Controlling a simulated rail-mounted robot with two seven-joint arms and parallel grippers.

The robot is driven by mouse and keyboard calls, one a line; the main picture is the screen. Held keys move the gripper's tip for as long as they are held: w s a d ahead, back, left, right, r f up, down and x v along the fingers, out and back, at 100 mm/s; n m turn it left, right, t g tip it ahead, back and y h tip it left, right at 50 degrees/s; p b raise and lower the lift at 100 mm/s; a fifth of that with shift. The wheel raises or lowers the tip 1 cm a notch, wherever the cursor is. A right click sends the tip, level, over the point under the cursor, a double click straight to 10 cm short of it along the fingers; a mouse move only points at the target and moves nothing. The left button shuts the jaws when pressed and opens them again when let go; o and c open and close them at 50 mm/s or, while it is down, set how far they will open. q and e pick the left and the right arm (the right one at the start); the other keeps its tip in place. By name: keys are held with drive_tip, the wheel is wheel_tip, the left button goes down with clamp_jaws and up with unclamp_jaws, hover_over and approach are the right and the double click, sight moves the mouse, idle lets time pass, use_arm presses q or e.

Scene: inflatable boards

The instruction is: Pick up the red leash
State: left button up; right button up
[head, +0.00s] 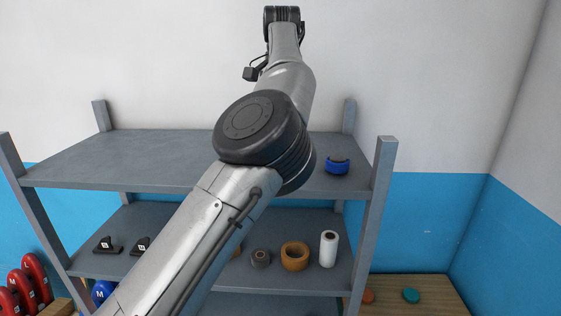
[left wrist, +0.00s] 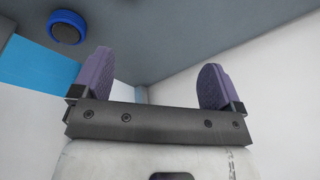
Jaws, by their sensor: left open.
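I cannot make out a red leash for certain in either view. A small reddish round item (head: 367,296) lies on the low wooden surface at the lower right of the head view; it is too small to tell what it is. A blue coil (head: 337,166) sits on the top shelf at the right, and a blue ring also shows in the left wrist view (left wrist: 67,27). My left gripper (left wrist: 155,78) is open with nothing between its purple-grey fingers. In the head view its fingers cannot be seen. My right gripper is not in view.
The grey shelf unit (head: 90,163) has a mostly bare top shelf. Brown and grey tape rolls (head: 295,257) and a white roll (head: 328,249) stand on the shelf below. A teal disc (head: 411,295) lies on the wooden surface. Red lettered items (head: 37,278) stand at lower left.

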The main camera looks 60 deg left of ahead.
use_arm(q)
drive_tip(key=d+f+n, duration=0.1)
drive_tip(key=f+n, duration=0.1)
drive_tip(key=s+d+f+n+h+b, duration=0.1)
drive_tip(key=f, duration=0.2)
drive_tip(key=d+f+n+g+h+b, duration=0.1)
drive_tip(key=f+n, duration=0.1)
drive_tip(key=f, duration=0.1)
drive_tip(key=shift+s+d+n, duration=0.1)
drive_tip(key=shift+s+n, duration=0.2)
drive_tip(key=shift+s, duration=0.05)
drive_tip(key=shift+f, duration=3.1)
drive_tip(key=shift+s, duration=0.1)
drive_tip(key=c, duration=1)
